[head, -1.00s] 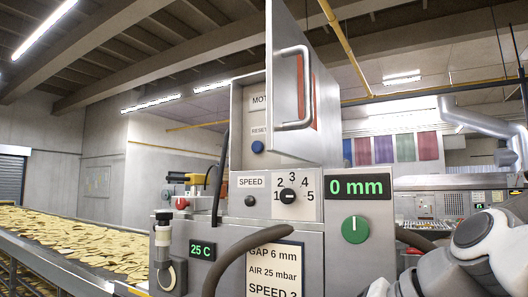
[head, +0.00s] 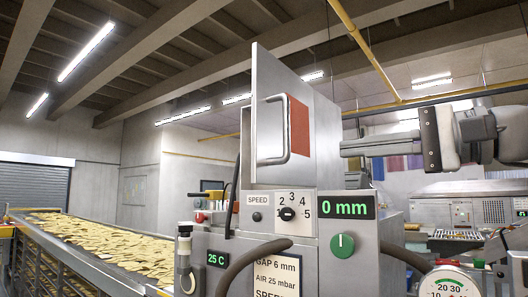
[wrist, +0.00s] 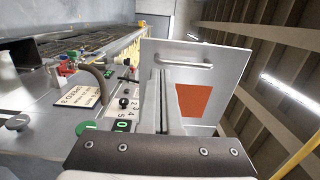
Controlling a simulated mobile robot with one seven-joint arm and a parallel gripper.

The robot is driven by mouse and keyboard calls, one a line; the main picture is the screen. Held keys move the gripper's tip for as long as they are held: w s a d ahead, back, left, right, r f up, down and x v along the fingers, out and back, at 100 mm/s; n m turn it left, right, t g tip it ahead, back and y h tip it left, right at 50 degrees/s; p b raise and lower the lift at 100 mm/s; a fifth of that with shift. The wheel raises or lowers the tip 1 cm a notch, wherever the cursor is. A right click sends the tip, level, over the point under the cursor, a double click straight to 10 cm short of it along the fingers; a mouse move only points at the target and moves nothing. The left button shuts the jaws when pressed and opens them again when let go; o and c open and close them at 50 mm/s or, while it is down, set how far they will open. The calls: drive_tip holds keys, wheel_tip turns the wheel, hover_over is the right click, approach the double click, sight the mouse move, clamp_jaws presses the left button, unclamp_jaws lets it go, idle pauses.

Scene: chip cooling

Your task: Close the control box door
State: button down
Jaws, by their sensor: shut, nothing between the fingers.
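The control box door (head: 270,100) is a grey metal panel with a bar handle (head: 273,130) and an orange-red patch (head: 299,125). It hides the box interior and appears still swung out from the control box (head: 325,115), though the exact gap cannot be told. My gripper (head: 345,150) is at the right side of the box, pointing left. In the wrist view my shut, empty fingers (wrist: 164,76) reach in front of the door (wrist: 225,70), below its handle (wrist: 187,64). Whether they touch the door is unclear.
Below the door are a speed dial (head: 287,214), a green 0 mm display (head: 347,207) and a green knob (head: 342,244). A dark hose (head: 235,275) curves in front. A conveyor of chips (head: 90,245) runs along the left. A round gauge (head: 449,284) stands at lower right.

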sight(261, 157)
drive_tip(key=p+x, duration=0.2)
drive_tip(key=x, duration=1.2)
drive_tip(key=shift+a, duration=0.1)
